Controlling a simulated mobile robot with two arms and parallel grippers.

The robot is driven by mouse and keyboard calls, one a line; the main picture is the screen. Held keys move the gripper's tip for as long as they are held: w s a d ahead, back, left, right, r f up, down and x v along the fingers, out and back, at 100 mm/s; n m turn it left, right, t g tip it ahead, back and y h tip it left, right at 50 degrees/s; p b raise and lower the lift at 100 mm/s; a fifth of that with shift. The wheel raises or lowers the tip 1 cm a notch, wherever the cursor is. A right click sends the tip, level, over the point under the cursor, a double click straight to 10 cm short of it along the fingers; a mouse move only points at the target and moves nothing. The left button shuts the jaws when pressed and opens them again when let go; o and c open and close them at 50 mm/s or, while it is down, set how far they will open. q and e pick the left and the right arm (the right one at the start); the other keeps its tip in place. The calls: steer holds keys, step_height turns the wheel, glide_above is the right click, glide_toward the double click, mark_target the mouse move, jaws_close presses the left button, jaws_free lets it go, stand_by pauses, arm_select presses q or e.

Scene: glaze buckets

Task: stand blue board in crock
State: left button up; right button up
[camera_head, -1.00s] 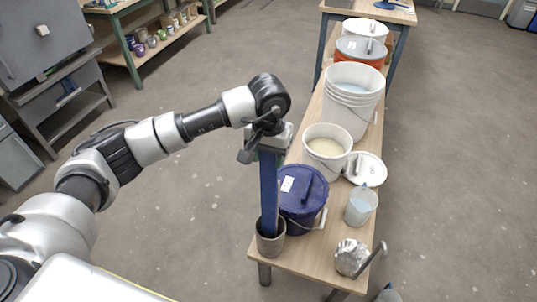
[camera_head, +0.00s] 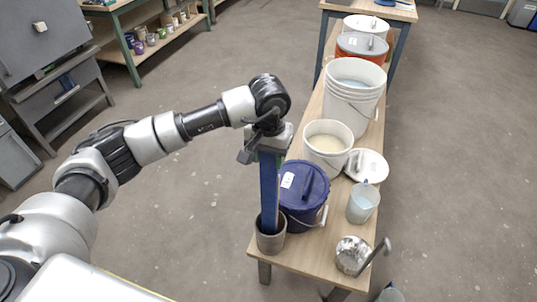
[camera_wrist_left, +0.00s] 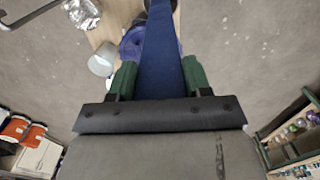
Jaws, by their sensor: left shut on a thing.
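The blue board (camera_head: 269,193) is long and narrow and stands almost upright. Its lower end is inside the grey crock (camera_head: 271,242), which sits at the near left corner of the bench; whether it touches the bottom is hidden. My left gripper (camera_head: 266,150) is above the crock, shut on the board's upper end. In the left wrist view the board (camera_wrist_left: 161,55) runs away from between the green fingers of my left gripper (camera_wrist_left: 160,80). My right gripper is not in view.
A blue lidded bucket (camera_head: 303,193) stands right beside the crock. A metal can (camera_head: 352,255) is at the near right.

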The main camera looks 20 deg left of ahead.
arm_select(q)
step_height(320, 180, down, 7)
steer(key=b, duration=0.6)
steer(key=o, duration=1.2)
steer(key=shift+r, duration=0.1)
steer(key=shift+c, duration=0.5)
stand_by(0.5)
steer(key=r+p, duration=0.1)
steer(key=p, duration=0.9)
steer(key=shift+r, duration=0.25)
